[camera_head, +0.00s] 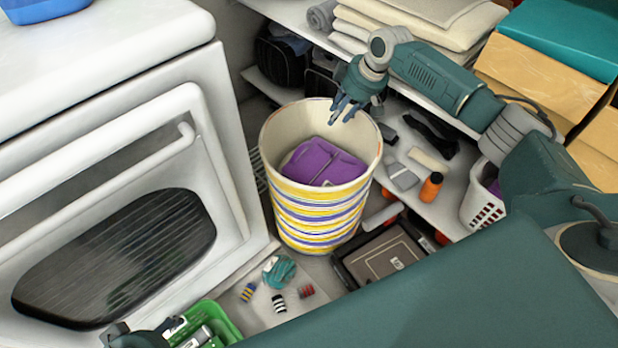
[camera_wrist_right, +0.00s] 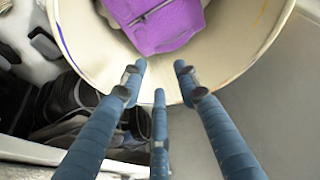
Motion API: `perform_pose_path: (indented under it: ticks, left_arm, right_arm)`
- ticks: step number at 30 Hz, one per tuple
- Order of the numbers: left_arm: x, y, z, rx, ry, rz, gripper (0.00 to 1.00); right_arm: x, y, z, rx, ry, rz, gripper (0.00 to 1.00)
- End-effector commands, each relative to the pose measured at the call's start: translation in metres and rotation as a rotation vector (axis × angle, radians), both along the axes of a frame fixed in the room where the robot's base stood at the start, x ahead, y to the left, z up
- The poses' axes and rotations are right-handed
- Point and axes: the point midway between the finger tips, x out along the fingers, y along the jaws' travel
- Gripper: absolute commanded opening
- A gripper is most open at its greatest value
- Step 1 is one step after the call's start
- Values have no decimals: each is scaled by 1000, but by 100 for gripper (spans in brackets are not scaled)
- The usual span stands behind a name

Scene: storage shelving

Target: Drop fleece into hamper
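The hamper (camera_head: 318,217) is a tall round bin with yellow, white and blue bands, standing upright on the floor. The purple fleece (camera_head: 322,163) lies folded inside it, below the rim; it also shows in the right wrist view (camera_wrist_right: 158,22). My right gripper (camera_head: 341,112) is above the hamper's far right rim, fingers pointing down. In the right wrist view its fingers (camera_wrist_right: 158,78) are spread, with nothing between them, apart from the fleece. A dark teal part at the bottom left seems to be my left gripper (camera_head: 140,336); its fingers are not clear.
A white front-loading machine (camera_head: 110,170) stands left of the hamper. Shelves on the right hold folded linens (camera_head: 410,22), an orange bottle (camera_head: 431,187) and a white basket (camera_head: 482,205). A dark box (camera_head: 383,257), yarn (camera_head: 279,271) and a green tray (camera_head: 207,325) lie in front.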

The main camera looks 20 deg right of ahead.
Motion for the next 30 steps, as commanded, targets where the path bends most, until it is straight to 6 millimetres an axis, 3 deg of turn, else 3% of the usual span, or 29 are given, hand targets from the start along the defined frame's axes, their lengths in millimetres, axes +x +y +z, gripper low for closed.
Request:
perform_pose_path:
  ticks: [4, 8, 21, 30]
  left_arm:
    - [0, 0, 0, 0, 0, 0, 63]
    - [0, 0, 0, 0, 0, 0, 63]
    - [0, 0, 0, 0, 0, 0, 63]
    - [0, 0, 0, 0, 0, 0, 63]
  right_arm:
    - [-1, -1, 1, -1, 2, 0, 31]
    - [-5, -4, 15, -1, -2, 1, 31]
    - [-34, -20, 95, 0, -1, 0, 31]
    - [-40, -23, 111, -1, 1, 0, 31]
